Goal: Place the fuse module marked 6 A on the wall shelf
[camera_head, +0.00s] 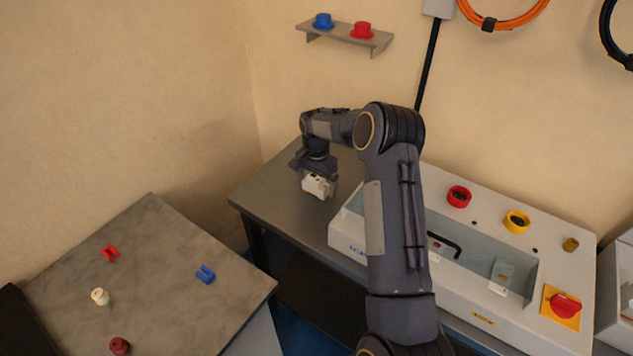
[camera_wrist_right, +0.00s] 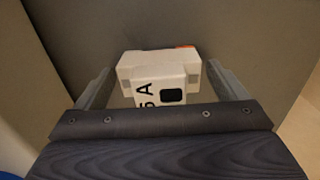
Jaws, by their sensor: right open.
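The white fuse module (camera_head: 317,186) sits at my right gripper (camera_head: 318,178), over the left end of the grey bench. In the right wrist view the fuse module (camera_wrist_right: 160,76) shows a black marking that reads "6 A", partly cut off by the gripper body, and a dark square. The two fingers of my right gripper (camera_wrist_right: 162,88) stand apart on either side of it, with a gap visible at each side. The wall shelf (camera_head: 345,36) is high on the back wall and holds a blue knob-like piece and a red one. My left gripper is not in view.
A separate table (camera_head: 165,240) at the left holds several small red, blue and white parts. Cable coils (camera_head: 490,22) hang on the wall.

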